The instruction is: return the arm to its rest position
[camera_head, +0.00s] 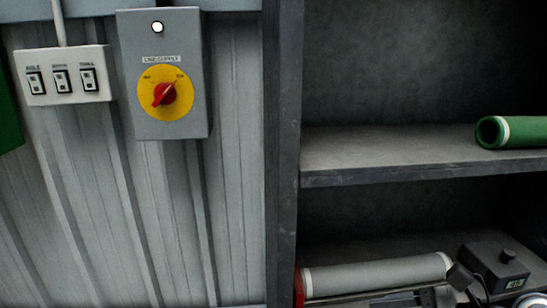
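Neither of my grippers and no part of my arms can be made out in the head view. A grey switch box (133,112) labelled "LINE SUPPLY" is fixed to the corrugated wall. It has a red rotary knob (164,94) on a yellow disc (182,109). The knob lies aslant, from lower left to upper right; the small position labels are too blurred to read surely. A small white lamp (157,27) near the top of the box looks lit.
A white panel with 3 rocker switches (62,75) is left of the box. A dark shelf unit (283,150) stands at right. Its upper board (380,155) holds a green roll (520,132); below lie a grey roll (375,276) and a black device (495,262).

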